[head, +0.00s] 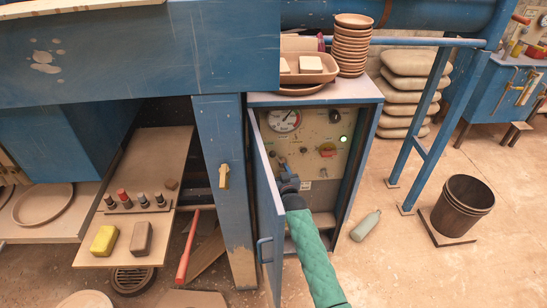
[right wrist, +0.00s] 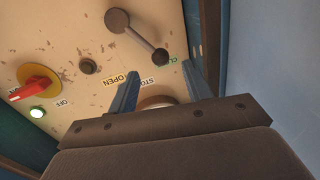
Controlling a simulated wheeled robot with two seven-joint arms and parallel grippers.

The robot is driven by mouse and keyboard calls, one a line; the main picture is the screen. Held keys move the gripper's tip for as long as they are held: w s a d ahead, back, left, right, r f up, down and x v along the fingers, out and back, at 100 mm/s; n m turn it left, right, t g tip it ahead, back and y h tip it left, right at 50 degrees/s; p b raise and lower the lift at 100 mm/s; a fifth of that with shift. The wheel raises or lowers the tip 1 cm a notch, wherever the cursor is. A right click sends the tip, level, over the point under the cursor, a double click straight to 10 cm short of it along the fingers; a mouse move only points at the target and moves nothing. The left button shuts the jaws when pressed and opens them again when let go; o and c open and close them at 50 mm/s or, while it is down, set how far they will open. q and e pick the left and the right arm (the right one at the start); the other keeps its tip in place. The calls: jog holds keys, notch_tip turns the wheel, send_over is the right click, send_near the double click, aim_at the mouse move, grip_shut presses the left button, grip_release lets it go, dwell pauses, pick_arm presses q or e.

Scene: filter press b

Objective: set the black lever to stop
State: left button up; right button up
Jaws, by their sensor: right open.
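The black lever (right wrist: 138,38) is in the right wrist view, on the cream panel (right wrist: 75,50). Its arm runs from a round hub to a tip beside the partly hidden "CL" label (right wrist: 173,60). The "STOP" label (right wrist: 149,82) and "OPEN" label (right wrist: 122,80) lie along the same arc. My right gripper (right wrist: 159,82) is open, its fingers on either side of the STOP label, with the lever tip just beyond and nothing held. In the head view my right gripper (head: 287,180) is inside the open cabinet, hiding much of the lever. My left gripper is not in view.
The cabinet door (head: 268,220) stands open left of my right arm. The panel also carries a gauge (head: 284,119), a red knob (head: 327,150) and a lit green lamp (head: 344,139). A bottle (head: 366,226) lies on the floor to the right, near a bucket (head: 462,207).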

aim_at(274, 155)
jog(key=x, duration=0.1)
jog(key=p+x, duration=0.1)
jog(key=x, duration=0.1)
jog(key=r+p+x, duration=0.1)
jog(key=x, duration=0.1)
jog(key=shift+w, duration=0.25)
jog(key=shift+x, duration=1.15)
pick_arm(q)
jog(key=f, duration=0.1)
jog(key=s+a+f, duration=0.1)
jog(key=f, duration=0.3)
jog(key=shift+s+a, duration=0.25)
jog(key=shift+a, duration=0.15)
pick_arm(e)
jog(key=shift+f, duration=0.15)
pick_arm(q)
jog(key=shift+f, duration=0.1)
pick_arm(e)
grip_shut()
